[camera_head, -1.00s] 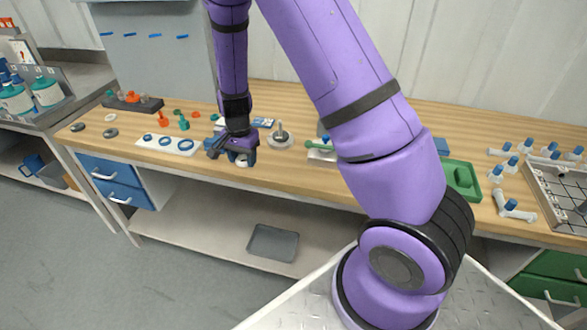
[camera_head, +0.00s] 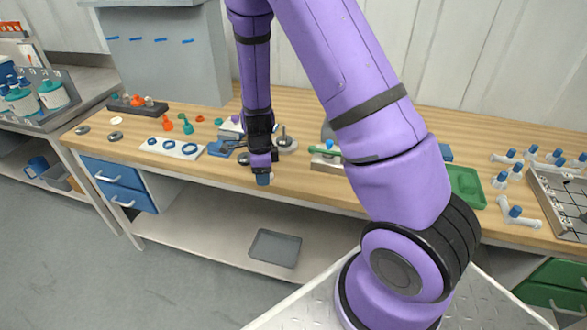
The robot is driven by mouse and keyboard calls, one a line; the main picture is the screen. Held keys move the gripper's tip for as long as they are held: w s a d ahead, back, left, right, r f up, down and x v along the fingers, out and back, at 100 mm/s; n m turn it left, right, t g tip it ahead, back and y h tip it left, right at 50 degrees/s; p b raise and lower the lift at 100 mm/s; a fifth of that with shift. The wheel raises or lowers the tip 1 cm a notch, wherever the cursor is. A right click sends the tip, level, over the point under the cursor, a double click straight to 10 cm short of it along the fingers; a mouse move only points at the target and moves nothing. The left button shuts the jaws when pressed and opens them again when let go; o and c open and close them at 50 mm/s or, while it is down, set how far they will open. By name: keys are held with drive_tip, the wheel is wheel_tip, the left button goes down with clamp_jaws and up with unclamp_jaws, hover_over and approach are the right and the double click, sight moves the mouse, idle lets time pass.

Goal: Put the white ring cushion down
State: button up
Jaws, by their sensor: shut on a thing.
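My gripper (camera_head: 263,179) hangs at the front edge of the wooden bench (camera_head: 330,195), a little left of the picture's middle, pointing down. Its jaws are shut. A small pale thing showed at the jaws a second ago, which fits the white ring cushion. Now the wrist and fingers hide it, and I cannot make out its outline or its gap to the bench.
A white board (camera_head: 156,152) with several blue rings lies to the left, with a blue block (camera_head: 220,149) beside it. A grey disc with an upright pin (camera_head: 285,142) stands just behind my gripper. A green tray (camera_head: 468,190) is far right.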

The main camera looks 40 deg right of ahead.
hover_over(293, 173)
drive_tip(key=shift+f, duration=0.6)
drive_tip(key=shift+s+f, duration=0.1)
drive_tip(key=shift+f, duration=1.65)
drive_tip(key=shift+f, duration=0.1)
drive_tip(key=o, duration=0.9)
